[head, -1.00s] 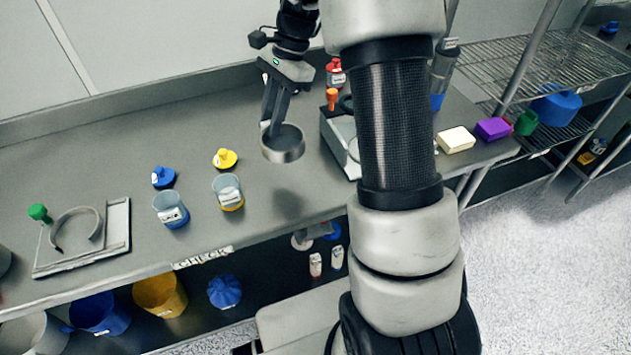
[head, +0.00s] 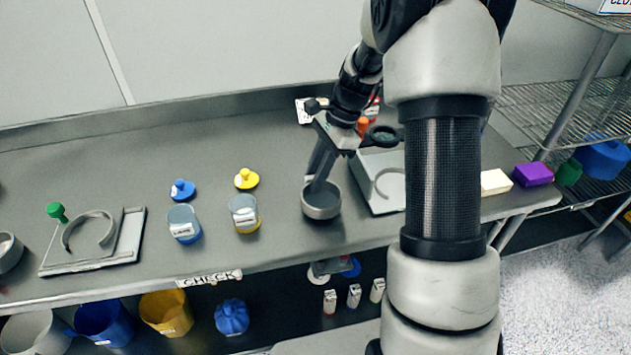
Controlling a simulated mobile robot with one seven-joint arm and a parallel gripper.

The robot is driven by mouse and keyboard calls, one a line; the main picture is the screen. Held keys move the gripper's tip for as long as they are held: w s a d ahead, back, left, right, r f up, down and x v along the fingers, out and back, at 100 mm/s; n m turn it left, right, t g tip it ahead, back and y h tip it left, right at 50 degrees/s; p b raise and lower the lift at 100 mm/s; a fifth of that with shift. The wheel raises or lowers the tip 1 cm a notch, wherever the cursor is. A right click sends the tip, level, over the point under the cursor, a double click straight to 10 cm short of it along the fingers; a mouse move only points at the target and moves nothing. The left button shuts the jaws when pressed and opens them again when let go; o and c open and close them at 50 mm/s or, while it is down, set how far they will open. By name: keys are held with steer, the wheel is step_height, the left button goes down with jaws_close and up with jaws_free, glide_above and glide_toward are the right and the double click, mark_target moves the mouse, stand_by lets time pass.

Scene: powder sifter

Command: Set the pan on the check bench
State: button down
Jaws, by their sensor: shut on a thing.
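The pan (head: 321,205) is a round grey metal dish with a low wall. My gripper (head: 318,186) is shut on its rim from above, at the far-left side of the pan. The pan is level and at or just above the grey bench top (head: 215,262); I cannot tell whether it touches. A CHECK label (head: 209,279) is on the bench's front edge, left of the pan.
Two labelled jars, one blue (head: 184,225) and one yellow (head: 244,214), stand left of the pan, with lids behind them. A tray with a curved holder (head: 385,190) is close on the right. Another such tray (head: 131,235) lies far left. Bins sit below the bench.

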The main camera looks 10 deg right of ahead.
steer(key=shift+f, duration=0.65)
steer(key=shift+f, duration=0.15)
steer(key=c, duration=1.6)
jaws_free()
steer(key=shift+o, duration=0.2)
